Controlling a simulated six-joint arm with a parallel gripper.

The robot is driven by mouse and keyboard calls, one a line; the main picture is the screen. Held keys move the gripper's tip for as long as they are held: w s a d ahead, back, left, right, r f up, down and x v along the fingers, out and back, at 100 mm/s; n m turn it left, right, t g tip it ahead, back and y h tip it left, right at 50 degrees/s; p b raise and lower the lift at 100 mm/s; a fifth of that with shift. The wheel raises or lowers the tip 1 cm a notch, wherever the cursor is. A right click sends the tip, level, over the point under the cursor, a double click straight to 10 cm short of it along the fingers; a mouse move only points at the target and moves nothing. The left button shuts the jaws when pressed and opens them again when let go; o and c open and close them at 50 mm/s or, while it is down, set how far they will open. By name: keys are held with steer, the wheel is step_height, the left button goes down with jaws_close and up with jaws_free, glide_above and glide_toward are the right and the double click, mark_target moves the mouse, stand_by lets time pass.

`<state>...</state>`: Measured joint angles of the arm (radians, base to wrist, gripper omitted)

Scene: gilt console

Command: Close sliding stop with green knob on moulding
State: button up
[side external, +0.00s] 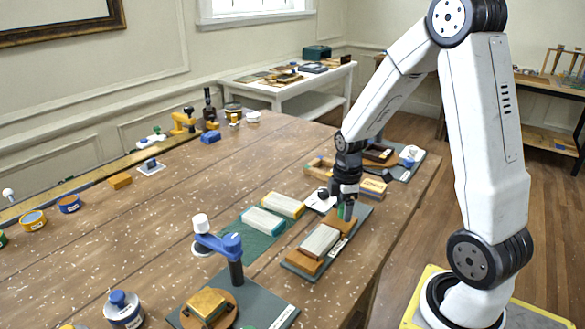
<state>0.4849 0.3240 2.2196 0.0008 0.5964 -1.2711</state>
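The stop fixture is a dark base plate (350,233) on the table's right side, below my arm. It carries a light grey block (320,241) on a wooden piece (302,262), with another wooden piece (347,222) at the far end. A small green knob (341,211) shows at that far end, partly hidden by my gripper. My gripper (346,212) points down right at the green knob. Its fingers are small and dark here, so I cannot tell whether they are open or shut on the knob. Any gap along the slide is too small to judge.
A green mat (258,246) with yellow and teal-edged blocks lies just left. A blue-armed clamp fixture (228,250) stands in front. Another dark fixture (379,154) and a wooden box (373,188) are behind my gripper. The table's middle left is mostly clear.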

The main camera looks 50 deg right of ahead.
mark_target(340, 218)
stand_by(0.3)
steer(key=shift+r, duration=3.9)
steer(key=shift+a, duration=0.1)
steer(key=a+f+m, duration=0.1)
steer(key=a, duration=0.1)
steer(key=a+m, duration=0.1)
steer(key=a, duration=0.2)
steer(key=a+f+m+t, duration=0.1)
steer(key=a+m, duration=0.1)
steer(key=a, duration=0.1)
steer(key=shift+f, duration=0.35)
steer(key=a+m, duration=0.1)
steer(key=a, duration=0.1)
steer(key=s+a+f+m+t, duration=0.1)
steer(key=a+m, duration=0.1)
steer(key=a, duration=0.1)
steer(key=s+a+f+m, duration=0.1)
steer(key=a+m, duration=0.1)
steer(key=a, duration=0.1)
steer(key=shift+s+f+t, duration=0.2)
steer(key=shift+f+t, duration=0.05)
steer(key=shift+t, duration=0.05)
